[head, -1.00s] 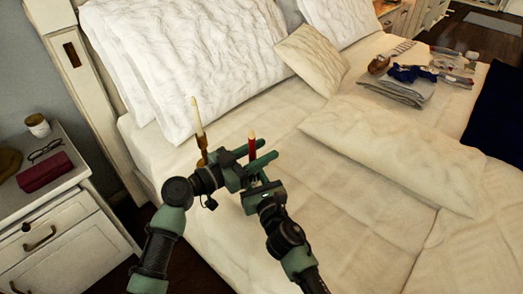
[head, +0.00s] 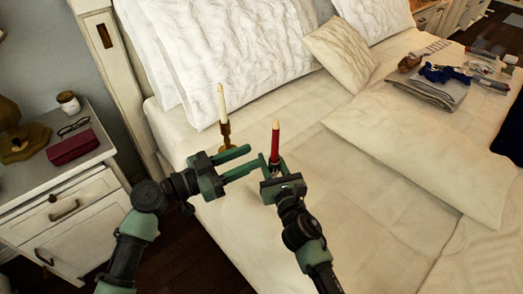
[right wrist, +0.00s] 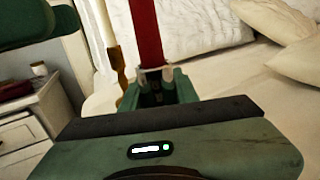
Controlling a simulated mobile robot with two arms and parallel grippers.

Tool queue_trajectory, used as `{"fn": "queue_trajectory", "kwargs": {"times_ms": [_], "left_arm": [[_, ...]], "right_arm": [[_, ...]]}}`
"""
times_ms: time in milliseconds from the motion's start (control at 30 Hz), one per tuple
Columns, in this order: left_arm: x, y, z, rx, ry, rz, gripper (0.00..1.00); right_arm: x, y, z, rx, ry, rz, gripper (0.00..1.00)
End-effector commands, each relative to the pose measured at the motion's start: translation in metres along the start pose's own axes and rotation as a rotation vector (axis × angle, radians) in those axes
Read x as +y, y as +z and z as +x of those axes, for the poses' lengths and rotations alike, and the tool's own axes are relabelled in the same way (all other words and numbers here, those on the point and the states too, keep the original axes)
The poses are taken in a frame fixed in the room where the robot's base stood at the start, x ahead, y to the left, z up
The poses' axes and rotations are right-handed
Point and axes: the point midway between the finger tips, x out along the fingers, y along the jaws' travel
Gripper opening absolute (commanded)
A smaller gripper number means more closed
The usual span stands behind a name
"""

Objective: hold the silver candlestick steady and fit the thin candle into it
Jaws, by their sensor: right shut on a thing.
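The thin red candle (head: 275,140) stands upright above my right gripper (head: 276,172). It also shows in the right wrist view (right wrist: 147,32), its lower end between two pale, silvery edges. Of the silver candlestick (head: 283,167) only a small silvery part shows at the candle's foot; the rest is hidden by the gripper. My right gripper is shut on it, low around the candle's foot. My left gripper (head: 254,157) is open and empty, its fingers pointing right, just left of the red candle.
A brass candlestick (head: 226,135) with a cream candle (head: 222,103) stands upright on the bed behind my left gripper. A nightstand (head: 50,175) is at the left. Pillows (head: 225,45) line the headboard.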

Motion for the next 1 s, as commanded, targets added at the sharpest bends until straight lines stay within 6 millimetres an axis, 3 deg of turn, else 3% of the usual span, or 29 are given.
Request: {"fn": "queue_trajectory", "kwargs": {"times_ms": [467, 500, 567, 1000], "left_arm": [[0.0002, -0.0003, -0.008, 0.0, 0.001, 0.001, 0.38], [0.0002, -0.0003, -0.0079, 0.0, 0.001, 0.001, 0.38], [0.0002, -0.0003, -0.0079, 0.0, 0.001, 0.001, 0.38], [0.0001, -0.0003, -0.0077, 0.0, 0.0, 0.001, 0.38]], "right_arm": [[0.0002, -0.0005, -0.0002, 0.001, 0.0, 0.0, 0.0], [0.0002, -0.0005, -0.0002, 0.001, 0.0, 0.0, 0.35], [0.0001, -0.0004, -0.0001, 0.001, 0.0, 0.0, 0.52], [0.0, -0.0014, -0.0074, 0.002, 0.0, -0.001, 0.55]]}}
